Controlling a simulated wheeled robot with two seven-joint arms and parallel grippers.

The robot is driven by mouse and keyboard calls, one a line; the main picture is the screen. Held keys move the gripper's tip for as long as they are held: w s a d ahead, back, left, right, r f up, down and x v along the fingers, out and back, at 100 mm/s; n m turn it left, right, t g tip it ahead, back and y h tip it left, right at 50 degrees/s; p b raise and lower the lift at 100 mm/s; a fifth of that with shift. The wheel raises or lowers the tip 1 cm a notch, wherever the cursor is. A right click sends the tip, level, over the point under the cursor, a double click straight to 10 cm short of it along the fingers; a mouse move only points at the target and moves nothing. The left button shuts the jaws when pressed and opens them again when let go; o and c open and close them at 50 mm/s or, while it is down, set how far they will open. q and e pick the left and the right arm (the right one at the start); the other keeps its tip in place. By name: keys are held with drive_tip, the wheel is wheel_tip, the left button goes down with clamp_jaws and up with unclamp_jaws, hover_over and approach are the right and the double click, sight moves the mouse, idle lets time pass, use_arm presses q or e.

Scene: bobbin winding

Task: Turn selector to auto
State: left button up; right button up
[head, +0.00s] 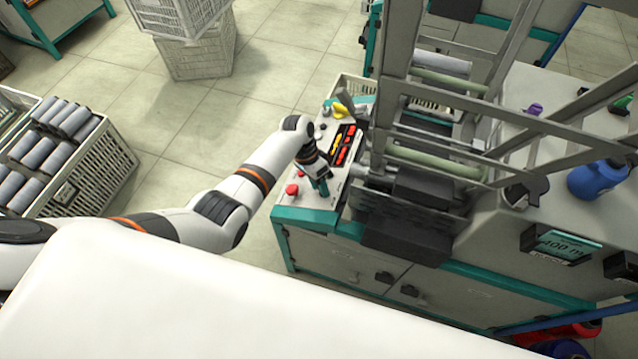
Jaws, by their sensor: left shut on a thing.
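The control panel (312,212) is the light top of the teal-edged winding machine, with rows of orange and red buttons (344,145). My left arm reaches in from the left, and my left gripper (321,187) points down at the panel, just right of a red round button (292,190). It is shut on the selector, which its fingers and wrist mostly hide. I cannot read the selector's position or its labels. My right gripper is not in view.
The machine's metal frame (389,90) rises close to the right of the panel. A yellow part (345,107) sits at the panel's far end. A crate of grey bobbins (97,172) stands at left. Stacked crates (196,58) stand behind. Open tiled floor lies between.

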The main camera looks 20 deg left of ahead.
use_arm(q)
drive_tip(key=shift+w, duration=0.1)
drive_tip(key=o, duration=1)
drive_tip(key=v, duration=1.2)
